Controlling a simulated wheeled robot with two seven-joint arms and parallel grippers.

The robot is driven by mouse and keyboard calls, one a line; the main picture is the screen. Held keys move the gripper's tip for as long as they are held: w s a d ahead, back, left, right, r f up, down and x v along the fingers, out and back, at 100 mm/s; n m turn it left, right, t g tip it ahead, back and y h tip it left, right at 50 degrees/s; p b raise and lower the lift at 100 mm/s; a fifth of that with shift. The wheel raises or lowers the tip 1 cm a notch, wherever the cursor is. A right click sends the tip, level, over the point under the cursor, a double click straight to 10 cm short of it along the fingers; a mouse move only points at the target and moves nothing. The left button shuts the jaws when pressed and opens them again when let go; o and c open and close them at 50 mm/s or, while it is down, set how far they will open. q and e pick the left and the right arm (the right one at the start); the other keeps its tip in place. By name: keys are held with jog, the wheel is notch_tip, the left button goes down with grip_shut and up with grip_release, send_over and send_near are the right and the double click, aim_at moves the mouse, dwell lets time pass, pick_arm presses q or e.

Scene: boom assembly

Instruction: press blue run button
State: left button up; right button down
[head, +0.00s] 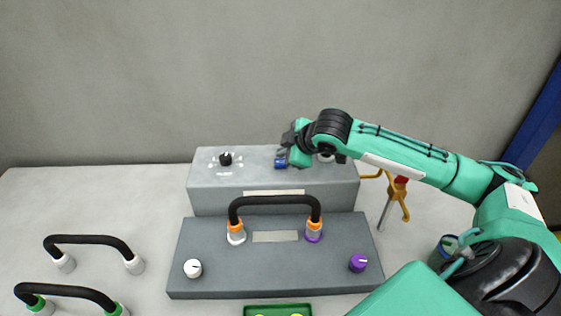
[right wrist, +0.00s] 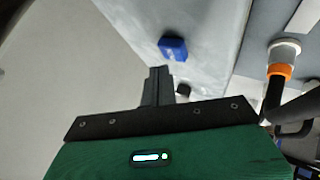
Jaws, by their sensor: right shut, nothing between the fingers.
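The blue run button (head: 280,162) sits on top of the grey control box (head: 215,187), right of its middle. My right gripper (head: 288,155) is over the box top right beside the button and hides part of the area around it. In the right wrist view the blue button (right wrist: 173,47) shows clear of the shut fingers (right wrist: 158,75), just beyond their tips. The fingers are together and hold nothing. I cannot tell from these views whether they touch the button. My left gripper is not in view.
A black knob (head: 226,158) is on the box's left top. In front lies a grey panel (head: 210,270) with a black cable (head: 275,200), a white knob (head: 192,268) and a purple knob (head: 358,262). Black cables (head: 88,239) lie left. An orange-handled tool (head: 398,198) stands right of the box.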

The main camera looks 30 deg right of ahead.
jog(key=shift+f, duration=0.1)
jog(key=shift+f, duration=0.3)
jog(key=shift+f, duration=0.6)
dwell(0.8)
jog(key=shift+r+p, duration=1)
jog(key=shift+p, duration=0.4)
notch_tip(320, 180, up, 5)
jog(key=p, duration=0.5)
jog(key=shift+p, duration=0.3)
